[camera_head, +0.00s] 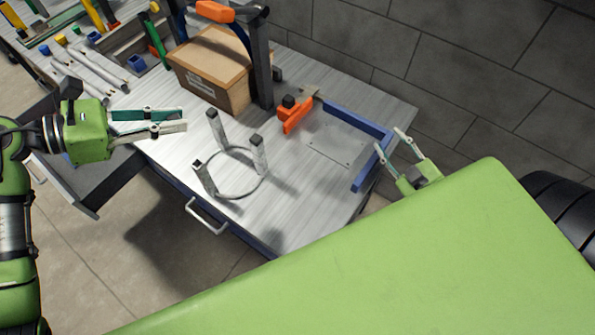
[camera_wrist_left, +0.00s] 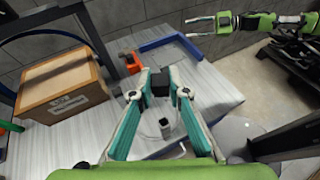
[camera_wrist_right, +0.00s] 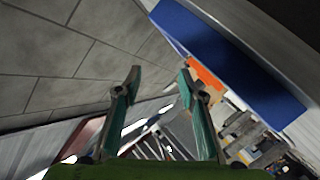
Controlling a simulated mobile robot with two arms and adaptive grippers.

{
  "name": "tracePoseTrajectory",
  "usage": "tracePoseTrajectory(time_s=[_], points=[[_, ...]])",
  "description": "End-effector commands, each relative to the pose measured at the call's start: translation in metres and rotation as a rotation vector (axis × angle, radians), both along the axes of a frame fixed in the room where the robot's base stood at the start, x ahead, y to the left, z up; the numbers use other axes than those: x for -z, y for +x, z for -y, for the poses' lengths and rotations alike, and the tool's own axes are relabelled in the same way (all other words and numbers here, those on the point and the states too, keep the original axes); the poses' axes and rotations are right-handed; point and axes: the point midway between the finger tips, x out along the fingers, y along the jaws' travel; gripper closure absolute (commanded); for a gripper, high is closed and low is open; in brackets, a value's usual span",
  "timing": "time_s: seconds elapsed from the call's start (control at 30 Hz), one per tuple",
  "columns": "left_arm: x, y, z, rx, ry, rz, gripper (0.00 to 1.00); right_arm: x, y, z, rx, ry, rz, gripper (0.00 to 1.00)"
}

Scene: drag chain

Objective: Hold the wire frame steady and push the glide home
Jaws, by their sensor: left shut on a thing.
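The wire frame (camera_head: 237,193) stands on the bench top, a grey ring with three upright legs whose tops look dark. One leg (camera_wrist_left: 164,128) shows in the left wrist view, below and between my left fingers. My left gripper (camera_head: 184,119) is left of the wire frame in the head view, apart from it. It is shut on a small dark block (camera_wrist_left: 159,82), which looks like the glide, held at the fingertips. My right gripper (camera_head: 391,139) is open and empty past the bench's right edge, beside the blue bracket; its open fingers also show in the right wrist view (camera_wrist_right: 160,78).
An orange clamp (camera_head: 294,117) with a black knob sits behind the wire frame. A blue L-shaped bracket (camera_head: 357,122) bounds a flat plate at the bench's right. A cardboard box (camera_head: 213,72) and a dark post stand at the back. A drawer (camera_head: 105,180) hangs open at left.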

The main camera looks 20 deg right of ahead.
Motion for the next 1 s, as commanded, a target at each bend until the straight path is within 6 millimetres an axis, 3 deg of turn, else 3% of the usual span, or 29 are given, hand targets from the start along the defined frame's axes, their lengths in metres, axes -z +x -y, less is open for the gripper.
tracePoseTrajectory(time_s=[0.03, 0.2, 0.3, 0.43, 0.6, 0.73, 1.0], points=[[0.000, 0.000, 0.000, 0.000, 0.000, 0.000, 0.92, 0.000, 0.008, -0.028, -0.057, 0.062, 0.016, 0.63], [0.000, 0.000, 0.000, 0.000, 0.000, 0.000, 0.92, -0.003, 0.024, -0.126, -0.253, 0.308, 0.053, 0.63], [0.000, 0.000, 0.000, 0.000, 0.000, 0.000, 0.92, -0.008, 0.025, -0.178, -0.357, 0.439, 0.060, 0.63], [0.000, 0.000, 0.000, 0.000, 0.000, 0.000, 0.92, -0.016, 0.021, -0.228, -0.463, 0.574, 0.060, 0.63], [0.000, 0.000, 0.000, 0.000, 0.000, 0.000, 0.92, -0.023, 0.015, -0.262, -0.535, 0.671, 0.056, 0.63], [0.000, 0.000, 0.000, 0.000, 0.000, 0.000, 0.92, -0.025, 0.019, -0.272, -0.549, 0.690, 0.055, 0.63], [0.000, 0.000, 0.000, 0.000, 0.000, 0.000, 0.92, -0.026, 0.059, -0.294, -0.550, 0.690, 0.059, 0.63]])
